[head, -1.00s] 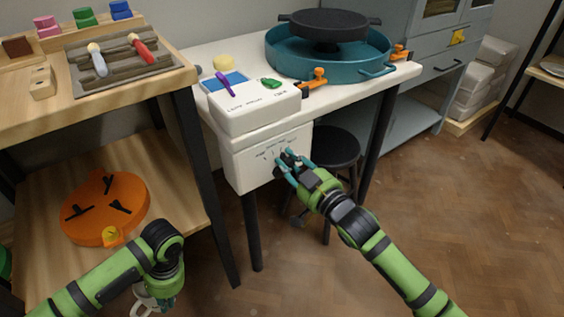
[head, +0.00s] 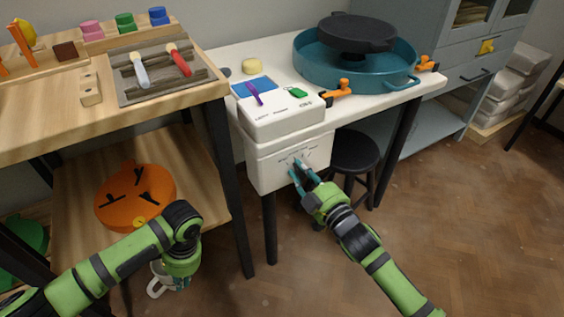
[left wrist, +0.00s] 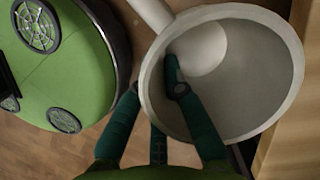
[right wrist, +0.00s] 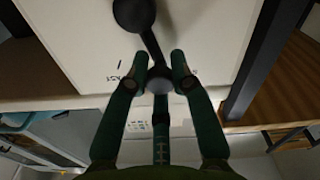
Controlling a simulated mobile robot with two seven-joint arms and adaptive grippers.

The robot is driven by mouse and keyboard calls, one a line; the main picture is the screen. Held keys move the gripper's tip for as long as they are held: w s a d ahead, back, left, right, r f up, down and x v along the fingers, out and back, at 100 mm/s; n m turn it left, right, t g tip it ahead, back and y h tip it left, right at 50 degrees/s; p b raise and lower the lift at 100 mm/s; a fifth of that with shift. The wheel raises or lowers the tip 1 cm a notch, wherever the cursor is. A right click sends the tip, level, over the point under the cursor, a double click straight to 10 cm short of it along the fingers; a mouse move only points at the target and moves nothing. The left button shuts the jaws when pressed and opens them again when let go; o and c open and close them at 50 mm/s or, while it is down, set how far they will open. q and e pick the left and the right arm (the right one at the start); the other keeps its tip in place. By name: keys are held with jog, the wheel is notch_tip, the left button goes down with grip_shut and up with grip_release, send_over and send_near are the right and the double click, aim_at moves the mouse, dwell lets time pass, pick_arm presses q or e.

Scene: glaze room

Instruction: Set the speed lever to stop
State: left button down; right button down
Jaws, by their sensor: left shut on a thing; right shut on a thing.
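The speed lever (right wrist: 150,42) is on the front panel of the white control box (head: 275,165), below the wheel table's edge. In the right wrist view it has a dark round hub and a shaft ending in a knob. My right gripper (head: 301,170) is at this panel, its teal fingers closed around the knob end. The gripper hides most of the lever in the head view, and the panel markings are too small to read. My left gripper (left wrist: 152,82) is shut on the wall of a white mug (left wrist: 278,70), held low beside the left table; the mug also shows in the head view (head: 154,289).
A teal basin (head: 313,73) with a dark wheel stands on the white table, with orange clamps (head: 340,91) at its edge. A dark stool (head: 352,150) stands behind my right gripper. An orange disc (head: 120,212) lies on the lower left shelf. Floor at right is clear.

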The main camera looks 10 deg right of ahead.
pick_arm(q)
jog(key=shift+r+p, duration=0.6)
jog(key=shift+r, duration=0.25)
pick_arm(e)
jog(key=shift+s+a+f+n, duration=0.1)
jog(key=shift+a+f+n, duration=0.15)
jog(key=shift+n, duration=0.4)
jog(key=shift+s+a+f+n, duration=0.15)
jog(key=shift+a+n, duration=0.15)
jog(key=shift+n, duration=0.35)
jog(key=c, duration=1.1)
grip_release()
jog(key=shift+o, duration=0.2)
jog(key=shift+w, duration=0.1)
jog(key=v, duration=1.2)
pick_arm(q)
jog(key=shift+s, duration=0.1)
